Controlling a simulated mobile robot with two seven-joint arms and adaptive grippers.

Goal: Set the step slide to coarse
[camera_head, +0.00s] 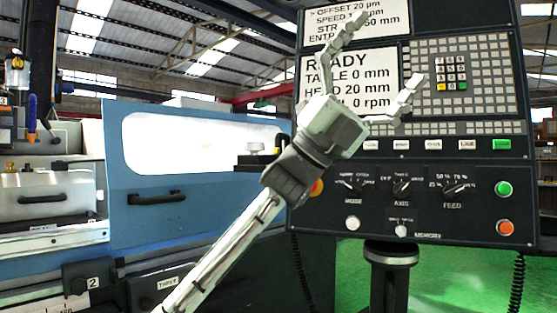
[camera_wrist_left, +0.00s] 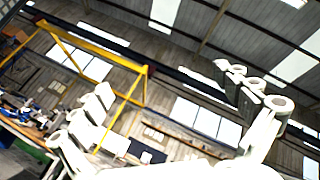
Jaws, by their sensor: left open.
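My left gripper (camera_head: 387,55) is in front of the upper part of the dark control panel (camera_head: 440,212) in the head view. It is open, fingers wide apart and pointing up and right, with nothing between them. In the left wrist view its two fingers (camera_wrist_left: 165,85) stand apart against the hall roof and wall. Low on the panel are two small pale controls, one at the left (camera_head: 352,223) and one near the middle (camera_head: 401,229). Their small lettering is blurred, so I cannot tell which is the step slide or its setting. The gripper is well above both. My right gripper is not in view.
Rotary knobs for axis (camera_head: 401,187) and feed (camera_head: 455,188) sit above the pale controls. A green button (camera_head: 504,188) and an orange button (camera_head: 505,227) are at the right. A keypad (camera_head: 451,72) and screen (camera_head: 340,82) are higher. The blue grinder (camera_head: 155,222) stands left.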

